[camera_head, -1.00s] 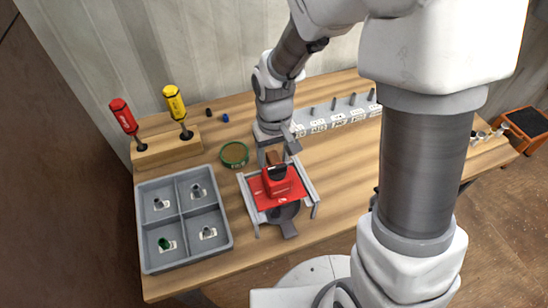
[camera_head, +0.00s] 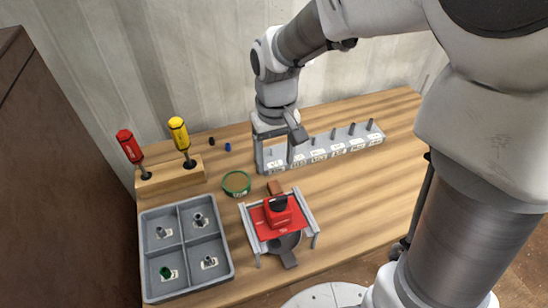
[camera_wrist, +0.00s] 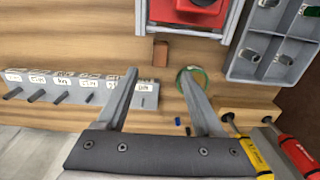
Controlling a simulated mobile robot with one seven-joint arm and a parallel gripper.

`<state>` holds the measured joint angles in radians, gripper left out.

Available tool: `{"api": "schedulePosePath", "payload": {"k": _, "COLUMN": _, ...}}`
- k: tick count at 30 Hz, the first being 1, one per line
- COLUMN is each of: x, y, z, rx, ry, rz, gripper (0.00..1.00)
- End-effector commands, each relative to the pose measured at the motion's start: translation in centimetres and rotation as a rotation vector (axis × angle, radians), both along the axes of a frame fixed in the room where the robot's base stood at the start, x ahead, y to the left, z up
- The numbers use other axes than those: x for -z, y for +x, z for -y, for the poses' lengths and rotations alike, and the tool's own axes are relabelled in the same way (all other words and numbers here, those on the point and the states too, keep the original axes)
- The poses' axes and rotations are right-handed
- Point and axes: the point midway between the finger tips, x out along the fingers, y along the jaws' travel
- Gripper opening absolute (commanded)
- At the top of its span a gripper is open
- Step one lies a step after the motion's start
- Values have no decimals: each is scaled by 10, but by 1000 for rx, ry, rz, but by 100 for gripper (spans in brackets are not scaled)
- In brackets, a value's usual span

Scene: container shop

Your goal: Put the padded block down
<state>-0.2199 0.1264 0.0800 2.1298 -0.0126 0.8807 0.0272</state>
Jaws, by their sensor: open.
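A small brown block (camera_head: 275,187), which looks like the padded block, rests on the wooden table just behind the grey stand with the red plate. It also shows in the wrist view (camera_wrist: 161,53), close to the stand's edge; I cannot tell whether they touch. Its pad is not visible. My gripper (camera_head: 276,165) is open and empty, behind and above the block. In the wrist view my gripper's two fingers (camera_wrist: 158,78) are spread wide, with the block ahead of them and clear of both.
The grey stand (camera_head: 309,218) carries a red plate (camera_head: 263,223) with a red and black piece. A green ring (camera_head: 236,183) lies left of the block. A labelled peg rack (camera_head: 325,153), screwdriver holder (camera_head: 170,178) and four-part grey tray (camera_head: 187,247) stand around. The table's right side is clear.

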Motion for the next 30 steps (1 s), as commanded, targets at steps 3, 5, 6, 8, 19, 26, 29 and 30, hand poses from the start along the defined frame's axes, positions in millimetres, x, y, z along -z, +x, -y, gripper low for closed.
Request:
{"api": "schedulePosePath", "payload": {"k": 3, "x": -11, "y": 0, "z": 0, "rx": 0, "ry": 1, "rz": 2, "gripper": 69}}
{"api": "schedulePosePath", "payload": {"k": 5, "x": -15, "y": -1, "z": 2, "rx": 3, "ry": 1, "rz": 7, "gripper": 69}}
{"api": "schedulePosePath", "payload": {"k": 6, "x": -19, "y": -2, "z": 4, "rx": 7, "ry": 2, "rz": 13, "gripper": 69}}
{"api": "schedulePosePath", "payload": {"k": 8, "x": -26, "y": -5, "z": 9, "rx": 17, "ry": 5, "rz": 31, "gripper": 69}}
{"api": "schedulePosePath", "payload": {"k": 19, "x": -88, "y": -49, "z": 59, "rx": 132, "ry": 34, "rz": 227, "gripper": 69}}
{"api": "schedulePosePath", "payload": {"k": 26, "x": -112, "y": -85, "z": 86, "rx": 204, "ry": 51, "rz": 355, "gripper": 69}}
{"api": "schedulePosePath", "payload": {"k": 29, "x": -118, "y": -100, "z": 94, "rx": 231, "ry": 57, "rz": 405, "gripper": 69}}
{"api": "schedulePosePath", "payload": {"k": 30, "x": -120, "y": -105, "z": 97, "rx": 241, "ry": 60, "rz": 422, "gripper": 69}}
